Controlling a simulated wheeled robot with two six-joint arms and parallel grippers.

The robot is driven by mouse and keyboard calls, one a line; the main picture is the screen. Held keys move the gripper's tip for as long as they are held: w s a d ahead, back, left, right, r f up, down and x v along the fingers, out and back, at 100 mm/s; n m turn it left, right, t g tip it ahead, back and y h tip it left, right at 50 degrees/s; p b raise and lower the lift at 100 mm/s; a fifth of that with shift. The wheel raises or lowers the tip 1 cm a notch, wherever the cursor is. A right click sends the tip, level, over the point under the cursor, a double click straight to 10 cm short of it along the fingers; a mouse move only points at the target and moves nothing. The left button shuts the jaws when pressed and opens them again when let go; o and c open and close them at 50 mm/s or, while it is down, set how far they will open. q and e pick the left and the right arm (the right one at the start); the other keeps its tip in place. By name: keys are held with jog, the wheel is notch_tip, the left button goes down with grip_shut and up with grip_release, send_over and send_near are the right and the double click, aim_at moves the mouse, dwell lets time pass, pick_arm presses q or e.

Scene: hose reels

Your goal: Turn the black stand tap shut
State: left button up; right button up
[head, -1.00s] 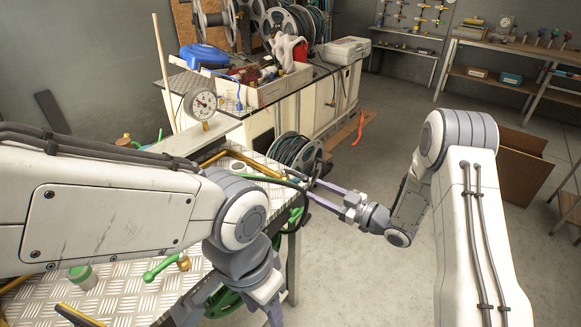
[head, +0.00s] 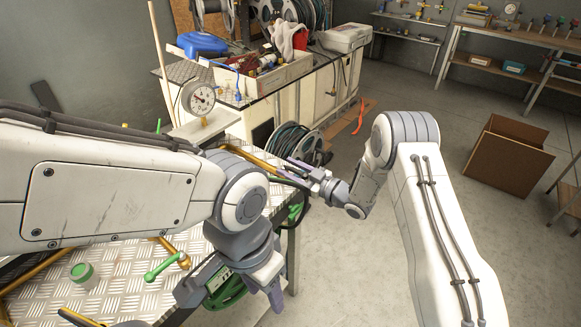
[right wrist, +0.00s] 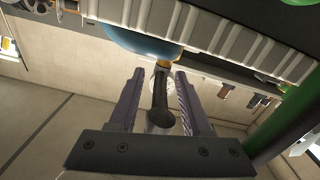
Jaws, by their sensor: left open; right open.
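In the right wrist view a black lever handle (right wrist: 160,98), which looks like the stand tap's, lies between the two purple fingers of my right gripper (right wrist: 160,75). The fingers are apart, with a gap on both sides of the handle. A brass part shows behind its far end. In the head view my right gripper (head: 296,170) is at the bench's right edge, by a yellow pipe (head: 252,158); the tap is largely hidden there. My left gripper (head: 232,298) is open, low over the bench's right edge, in front of a green reel part.
A hose reel (head: 297,143) stands behind my right gripper. A cardboard box (head: 508,155) is on the floor at right.

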grip_shut()
jog(key=shift+d, duration=0.1)
dwell(1.3)
